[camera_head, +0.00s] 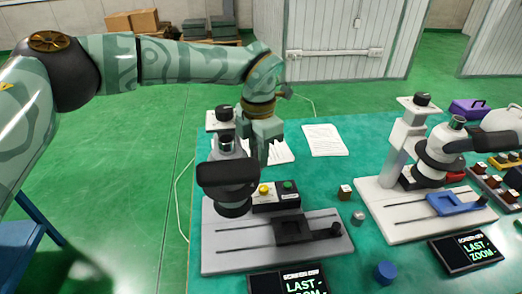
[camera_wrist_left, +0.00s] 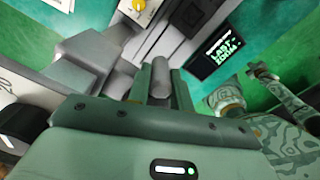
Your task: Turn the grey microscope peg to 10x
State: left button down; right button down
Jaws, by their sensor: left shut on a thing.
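The grey microscope (camera_head: 228,180) stands on its grey base plate (camera_head: 225,255), left of the white one (camera_head: 400,155). My left gripper (camera_head: 262,152) reaches down just behind and right of its head. In the left wrist view my left gripper (camera_wrist_left: 160,85) is shut on the grey peg (camera_wrist_left: 159,72), a rounded rod between the two fingers. In the head view the peg is hidden. No 10x marking is readable. A screen (camera_head: 292,283) in front of the grey microscope shows "LAST ZOOM", partly cut off. My right gripper is not seen in the head view.
Papers (camera_head: 324,140) lie behind. A purple box (camera_head: 468,110) is at the back right.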

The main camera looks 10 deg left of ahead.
pick_arm(q)
jog(key=shift+w+a, duration=0.1)
jog(key=shift+w, duration=0.05)
dwell(0.4)
jog(key=c, duration=1.3)
grip_release()
jog(key=shift+o, duration=0.2)
notch_tip(320, 180, up, 16)
jog(key=p, duration=0.3)
jog(key=shift+r, duration=0.2)
